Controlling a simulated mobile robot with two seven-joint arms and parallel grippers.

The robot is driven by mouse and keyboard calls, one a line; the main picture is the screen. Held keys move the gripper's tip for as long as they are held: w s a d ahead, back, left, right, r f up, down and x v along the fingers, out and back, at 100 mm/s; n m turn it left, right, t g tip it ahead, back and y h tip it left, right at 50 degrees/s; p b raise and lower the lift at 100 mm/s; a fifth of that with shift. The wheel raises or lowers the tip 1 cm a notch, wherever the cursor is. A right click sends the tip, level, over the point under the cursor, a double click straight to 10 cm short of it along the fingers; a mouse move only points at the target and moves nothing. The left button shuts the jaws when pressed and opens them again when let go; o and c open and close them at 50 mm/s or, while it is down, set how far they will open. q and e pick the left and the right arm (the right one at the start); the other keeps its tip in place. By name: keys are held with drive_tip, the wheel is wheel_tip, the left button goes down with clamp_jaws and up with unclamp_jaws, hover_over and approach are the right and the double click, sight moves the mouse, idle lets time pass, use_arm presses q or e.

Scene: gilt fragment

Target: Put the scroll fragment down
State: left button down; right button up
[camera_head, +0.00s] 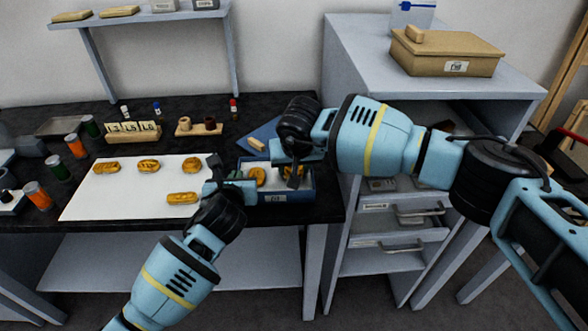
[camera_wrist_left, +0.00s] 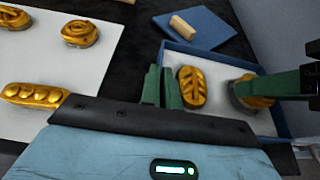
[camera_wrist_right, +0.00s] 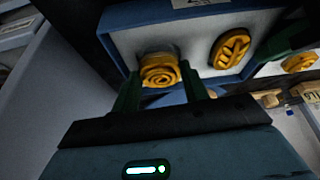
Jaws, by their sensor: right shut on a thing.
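The gold scroll fragment (camera_wrist_right: 160,72), a spiral on a grey base, is between the fingers of my right gripper (camera_wrist_right: 160,95), which is shut on it. It is in the right part of the blue tray (camera_head: 310,190), low over the pale floor; I cannot tell if it touches. The left wrist view also shows the scroll fragment (camera_wrist_left: 250,92). A gold leaf-patterned fragment (camera_wrist_left: 192,87) lies in the tray to its left. My left gripper (camera_wrist_left: 162,86) has its fingers close together astride the tray's left wall and appears shut on it.
A white mat (camera_head: 95,205) left of the tray bears several gold fragments. A blue pad with a pale block (camera_wrist_left: 183,25) lies behind the tray. Several jars and a numbered rack (camera_head: 133,130) stand further left. A grey drawer cabinet (camera_head: 385,240) is close on the right.

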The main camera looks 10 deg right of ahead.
drive_tip(key=shift+f, duration=0.55)
drive_tip(key=shift+f, duration=0.1)
use_arm(q)
drive_tip(key=shift+s, duration=0.15)
use_arm(e)
drive_tip(key=shift+s+f, duration=0.2)
drive_tip(key=shift+f, duration=0.5)
use_arm(q)
drive_tip(key=shift+r, duration=0.1)
use_arm(e)
drive_tip(key=o, duration=0.9)
drive_tip(key=shift+d+f, duration=0.1)
drive_tip(key=shift+r, duration=0.45)
drive_tip(key=shift+o, duration=0.3)
drive_tip(key=v, duration=1.2)
drive_tip(key=shift+r, duration=0.5)
use_arm(q)
drive_tip(key=c, duration=2.1)
unclamp_jaws()
use_arm(e)
drive_tip(key=shift+w, duration=0.15)
use_arm(q)
drive_tip(key=o, duration=0.5)
drive_tip(key=shift+o, duration=0.2)
